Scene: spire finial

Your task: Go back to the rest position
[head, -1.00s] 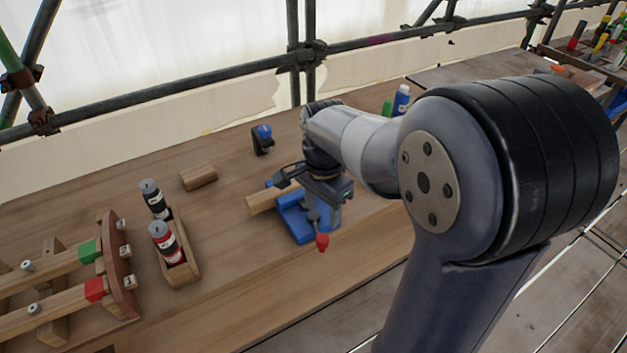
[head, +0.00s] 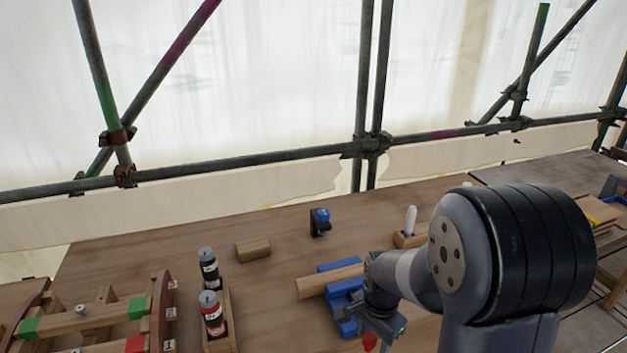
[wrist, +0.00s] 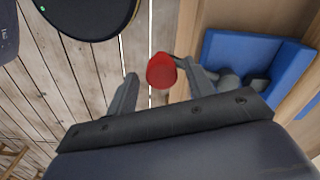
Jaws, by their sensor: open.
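My gripper (head: 384,325) is at the front right of a blue vise (head: 345,312) on the wooden bench. The vise has a light wooden piece (head: 328,281) lying in it, pointing left. The vise's red handle knob (head: 369,341) shows just below my gripper. In the wrist view my gripper (wrist: 158,69) is open, its two fingers apart. The red knob (wrist: 161,72) appears between the fingertips; I cannot tell whether they touch it. The blue vise body (wrist: 250,62) is to the right there. My arm hides part of the bench behind the vise.
A wooden tray (head: 232,335) holds a black bottle (head: 209,268) and a red-labelled bottle (head: 213,314). A wooden rack (head: 160,322) stands at the left. A wooden block (head: 253,248) and a small blue-topped tool (head: 320,222) lie behind. Scaffold pipes (head: 250,161) run along the back.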

